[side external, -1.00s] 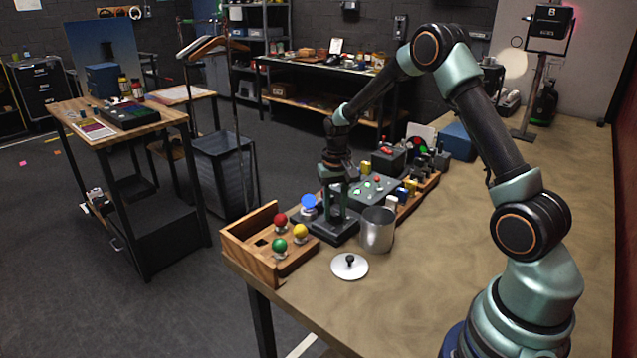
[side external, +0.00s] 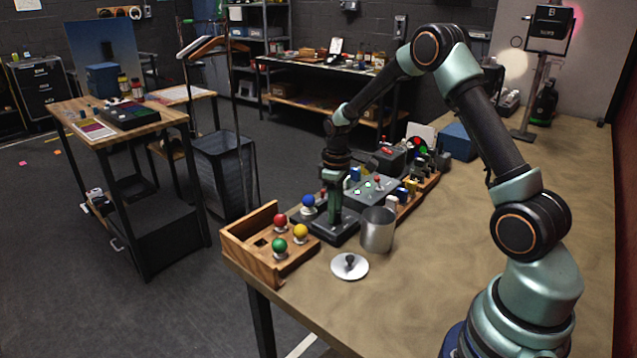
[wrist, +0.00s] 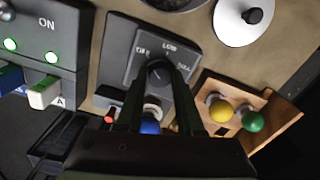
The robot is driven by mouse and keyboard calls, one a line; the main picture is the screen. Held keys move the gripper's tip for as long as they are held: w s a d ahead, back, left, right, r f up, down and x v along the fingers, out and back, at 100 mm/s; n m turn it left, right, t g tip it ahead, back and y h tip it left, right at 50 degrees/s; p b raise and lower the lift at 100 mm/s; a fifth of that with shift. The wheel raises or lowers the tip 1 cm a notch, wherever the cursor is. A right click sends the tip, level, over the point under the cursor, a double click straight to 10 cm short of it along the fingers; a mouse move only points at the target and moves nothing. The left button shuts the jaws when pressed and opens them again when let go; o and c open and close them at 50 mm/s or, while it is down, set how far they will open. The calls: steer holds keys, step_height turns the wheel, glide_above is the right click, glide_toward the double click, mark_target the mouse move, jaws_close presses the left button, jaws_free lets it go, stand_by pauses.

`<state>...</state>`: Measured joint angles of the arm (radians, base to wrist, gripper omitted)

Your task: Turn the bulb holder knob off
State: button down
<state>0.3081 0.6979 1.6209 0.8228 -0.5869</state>
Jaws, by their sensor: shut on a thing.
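The bulb holder (side external: 343,236) is a dark, low box on the bench. A dull blue bulb (side external: 308,201) stands at its far left end; part of it also shows below the fingers in the wrist view (wrist: 150,127). The round black knob (wrist: 159,73) sits on a labelled plate with "LOW" at the top middle and other labels at the sides, too small to read surely. My gripper (wrist: 158,76) points down over the holder with a finger on each side of the knob, shut on it. In the side view my gripper (side external: 334,215) hides the knob.
A wooden tray (side external: 262,262) with red, green and yellow bulbs stands to the left. A metal cup (side external: 378,231) stands close on the right, with a round lid (side external: 350,266) in front. A grey box with lit buttons (side external: 366,188) is behind. The bench at right is clear.

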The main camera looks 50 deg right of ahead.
steer(key=shift+n, duration=0.6)
steer(key=shift+r, duration=0.1)
steer(key=c, duration=0.5)
jaws_free()
step_height(320, 180, up, 12)
